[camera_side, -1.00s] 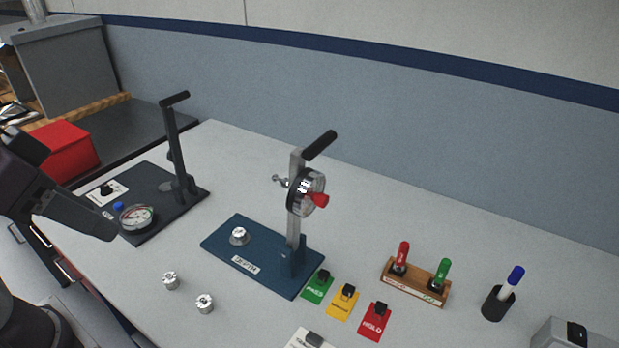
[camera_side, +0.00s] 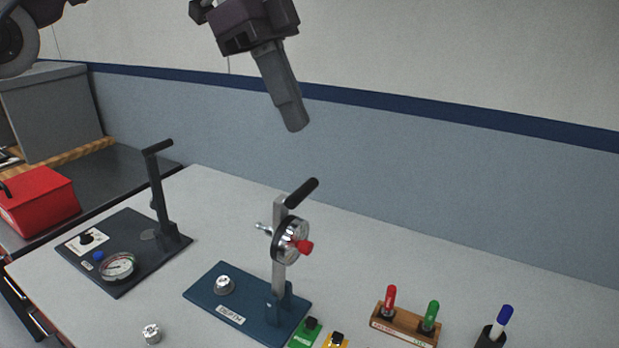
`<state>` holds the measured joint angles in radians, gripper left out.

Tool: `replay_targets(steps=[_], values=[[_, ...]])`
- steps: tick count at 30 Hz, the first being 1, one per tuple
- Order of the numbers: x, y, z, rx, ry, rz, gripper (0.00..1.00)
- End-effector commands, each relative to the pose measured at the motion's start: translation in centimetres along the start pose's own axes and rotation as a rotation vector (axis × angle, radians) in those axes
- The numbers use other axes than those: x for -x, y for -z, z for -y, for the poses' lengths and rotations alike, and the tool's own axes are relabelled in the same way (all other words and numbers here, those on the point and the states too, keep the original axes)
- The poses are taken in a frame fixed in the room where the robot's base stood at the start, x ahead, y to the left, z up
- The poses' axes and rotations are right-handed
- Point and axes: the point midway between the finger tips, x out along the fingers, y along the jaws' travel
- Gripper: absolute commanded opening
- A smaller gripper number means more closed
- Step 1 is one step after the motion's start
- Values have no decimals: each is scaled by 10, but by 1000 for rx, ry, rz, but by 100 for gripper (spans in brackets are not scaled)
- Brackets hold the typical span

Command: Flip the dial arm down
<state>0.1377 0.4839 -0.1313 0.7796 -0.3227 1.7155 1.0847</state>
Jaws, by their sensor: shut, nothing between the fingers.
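The dial arm (camera_side: 279,262) stands upright on the blue DEPTH base (camera_side: 207,297). It has a black handle (camera_side: 301,193) at its top and a round dial gauge (camera_side: 289,241) with a red knob partway up. A small machined housing (camera_side: 224,285) sits on the base, left of the arm. My gripper (camera_side: 295,125) is shut and empty, pointing down in the air. In the picture it is above the black handle and clear of it.
A dark fixture (camera_side: 122,283) with an upright lever and gauge stands to the left. A loose housing (camera_side: 152,334) lies in front. Green and yellow tags (camera_side: 305,331), a wooden rack (camera_side: 404,322) with red and green markers, and a pen cup (camera_side: 491,337) are at right.

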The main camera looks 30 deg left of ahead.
Motion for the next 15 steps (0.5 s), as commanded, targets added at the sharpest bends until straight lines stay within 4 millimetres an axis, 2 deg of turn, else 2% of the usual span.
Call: replay_targets(steps=[2, 6, 15], values=[[-8, 7, 8, -77, -31, -17, 0], [-14, 11, 12, -148, -56, -33, 0], [-14, 12, 12, -154, -56, -34, 0]])
